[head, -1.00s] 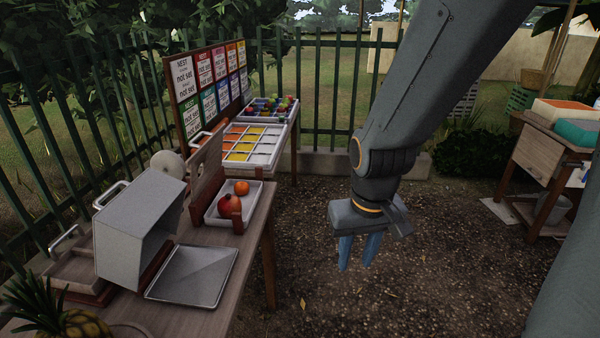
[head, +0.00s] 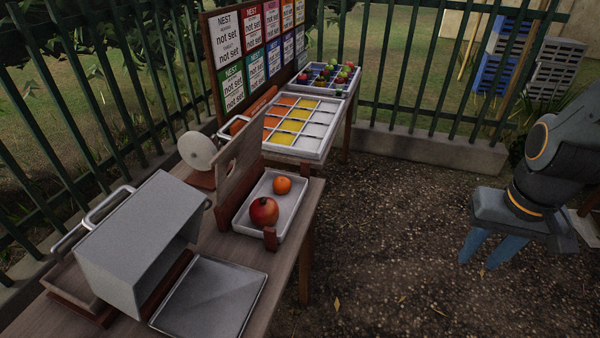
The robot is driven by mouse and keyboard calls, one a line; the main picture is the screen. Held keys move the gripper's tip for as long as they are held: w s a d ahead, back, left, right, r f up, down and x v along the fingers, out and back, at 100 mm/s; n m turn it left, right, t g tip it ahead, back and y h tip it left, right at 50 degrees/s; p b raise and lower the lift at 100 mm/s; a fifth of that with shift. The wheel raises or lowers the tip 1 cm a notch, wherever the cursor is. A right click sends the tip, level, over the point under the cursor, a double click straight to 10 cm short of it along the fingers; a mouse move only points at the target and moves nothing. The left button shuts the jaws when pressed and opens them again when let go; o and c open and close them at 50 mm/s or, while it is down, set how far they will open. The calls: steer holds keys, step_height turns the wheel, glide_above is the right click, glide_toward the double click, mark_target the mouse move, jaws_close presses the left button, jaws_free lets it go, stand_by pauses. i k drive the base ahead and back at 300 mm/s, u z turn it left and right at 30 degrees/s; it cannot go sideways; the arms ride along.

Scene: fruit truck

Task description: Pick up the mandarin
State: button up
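The mandarin (head: 282,185) is a small orange fruit in a white tray (head: 291,216) on the wooden table. A larger red fruit (head: 264,212), like a pomegranate, lies just in front of it in the same tray. My gripper (head: 486,254) hangs at the right over the gravel, well away from the table. Its two blue fingers point down and stand apart, with nothing visible between them. The mandarin is in plain sight.
A grey metal box (head: 135,236) and an empty metal tray (head: 208,300) are on the near table (head: 308,200). An upright wooden board (head: 238,165) stands left of the fruit tray. Behind are a compartment tray (head: 318,145) and a sign board (head: 228,50). Gravel right of the table is clear.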

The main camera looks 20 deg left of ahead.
mark_target(281, 185)
steer(key=u, duration=0.3)
steer(key=i, duration=1)
steer(key=u, duration=0.5)
